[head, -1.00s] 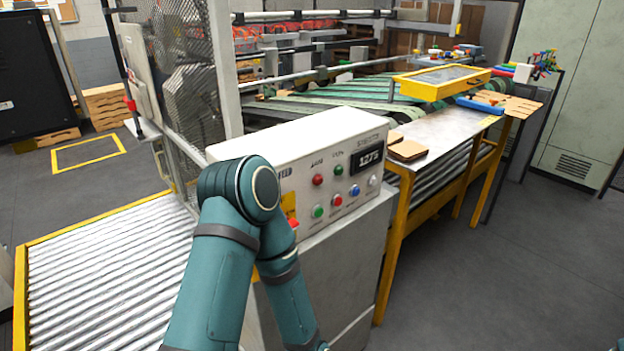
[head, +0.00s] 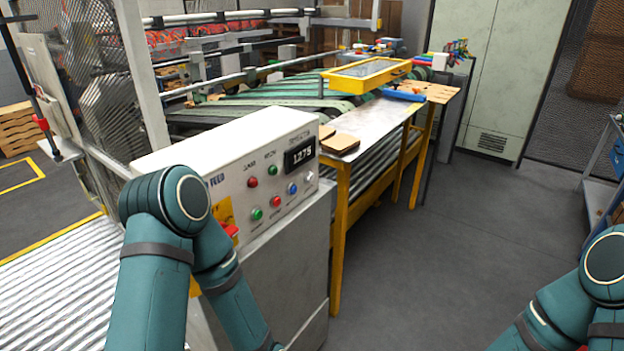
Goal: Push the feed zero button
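The control box (head: 222,143) has a sloped face with a "FEED" label and a display (head: 300,154) reading 1275. A lower row holds a green button (head: 257,214), a red button (head: 275,202), a blue button (head: 292,189) and a pale button (head: 310,176). Their small labels are unreadable, so I cannot tell which is feed zero. My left arm stands in front of the box's left part, its gripper below the picture. My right arm shows at lower right, its gripper out of view.
A red knob (head: 231,230) by a yellow plate is partly hidden behind my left arm. A metal side table (head: 375,128) with yellow legs adjoins the box. Roller conveyor (head: 60,290) lies at left. Open grey floor (head: 450,240) is at right, with a blue-grey cart (head: 598,190) beyond.

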